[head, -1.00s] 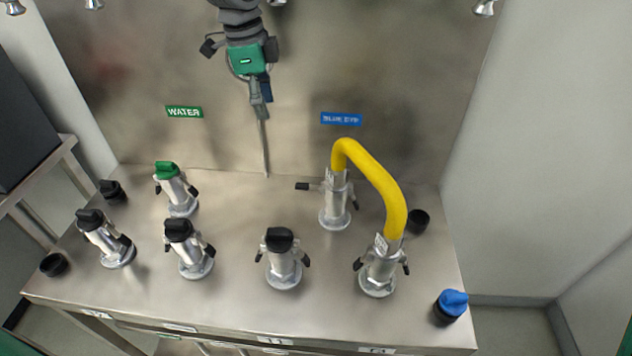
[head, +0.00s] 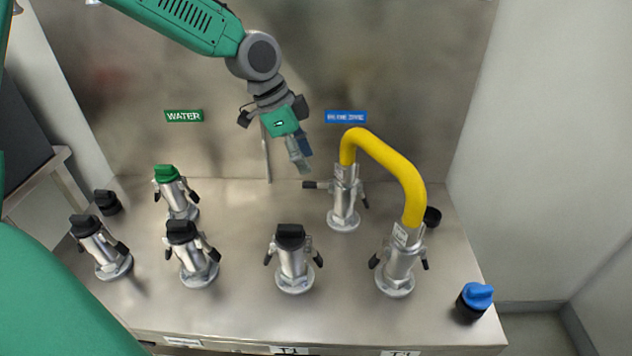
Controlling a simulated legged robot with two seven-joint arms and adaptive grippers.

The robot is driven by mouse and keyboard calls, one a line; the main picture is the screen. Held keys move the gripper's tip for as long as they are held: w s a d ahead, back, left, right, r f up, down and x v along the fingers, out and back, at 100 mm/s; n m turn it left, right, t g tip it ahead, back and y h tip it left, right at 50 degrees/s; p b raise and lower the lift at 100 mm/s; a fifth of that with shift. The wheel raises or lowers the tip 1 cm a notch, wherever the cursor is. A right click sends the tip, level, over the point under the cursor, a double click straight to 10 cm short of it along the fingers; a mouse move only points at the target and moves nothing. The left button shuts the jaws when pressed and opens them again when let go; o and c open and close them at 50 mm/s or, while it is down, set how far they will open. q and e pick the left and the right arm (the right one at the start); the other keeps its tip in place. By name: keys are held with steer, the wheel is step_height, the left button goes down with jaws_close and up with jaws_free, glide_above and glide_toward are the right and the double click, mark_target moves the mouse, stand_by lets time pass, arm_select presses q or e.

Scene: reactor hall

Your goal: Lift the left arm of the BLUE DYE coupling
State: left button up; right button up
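The BLUE DYE coupling (head: 343,206) is a silver upright fitting at the back of the bench, below the blue label (head: 345,117). A yellow hose (head: 388,163) joins its top to the front right coupling (head: 398,268). Its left arm (head: 314,185) has a black grip and sticks out roughly level to the left. My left gripper (head: 302,167) points down, just above and left of that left arm, with a small apparent gap. Its fingers show narrow, so their opening is unclear. My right gripper is out of view.
Several capped couplings stand on the steel bench, including a green-capped one (head: 178,194) under the WATER label (head: 183,116) and a black-capped one (head: 293,262) in front. A loose blue cap (head: 475,301) sits at the right corner.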

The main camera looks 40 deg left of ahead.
mark_target(307, 182)
arm_select(q)
steer(key=f, duration=0.4)
steer(key=shift+w+d, duration=0.1)
steer(key=shift+w, duration=0.25)
steer(key=f, duration=0.1)
steer(key=a+f, duration=0.2)
steer(key=shift+w+f+b, duration=0.15)
steer(key=shift+w+b, duration=0.15)
steer(key=shift+w, duration=0.05)
steer(key=d, duration=0.3)
steer(key=shift+r, duration=0.4)
steer(key=c, duration=0.6)
steer(key=shift+d, duration=0.1)
jaws_close()
steer(key=shift+a+f, duration=0.3)
steer(key=shift+a, duration=0.4)
steer(key=shift+s+a, duration=0.1)
steer(key=shift+a, duration=0.35)
steer(key=shift+d, duration=0.1)
arm_select(e)
steer(key=shift+a+f, duration=0.2)
steer(key=shift+a, duration=0.6)
